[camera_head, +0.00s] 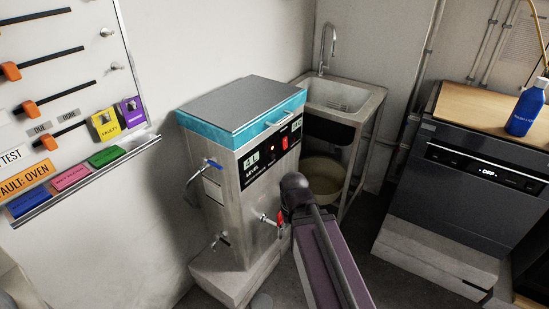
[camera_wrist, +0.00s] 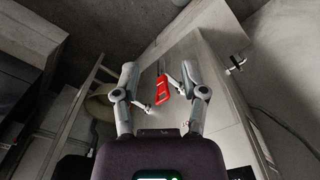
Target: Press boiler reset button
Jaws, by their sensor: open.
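The boiler (camera_head: 228,185) is a steel cabinet with a teal-edged lid, standing on a pale plinth. Its black front panel (camera_head: 262,172) carries a "4L LEVEL" marking and a lit red switch or button (camera_head: 285,142); which control is the reset button I cannot read. A red-handled valve (camera_head: 280,217) sits low on the front. In the wrist view, my gripper (camera_wrist: 159,76) is open, its fingers apart on either side of a red lever (camera_wrist: 162,88) on the steel front. Whether they touch it is unclear. In the head view, my arm hides the fingers and the boiler's lower right.
A blue-handled tap (camera_head: 213,164) and a lower spout (camera_head: 219,240) stick out from the boiler's left face. A steel sink (camera_head: 345,112) stands behind it. A dark appliance (camera_head: 470,170) with a blue bottle (camera_head: 526,108) on top is at right. A labelled board hangs at left.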

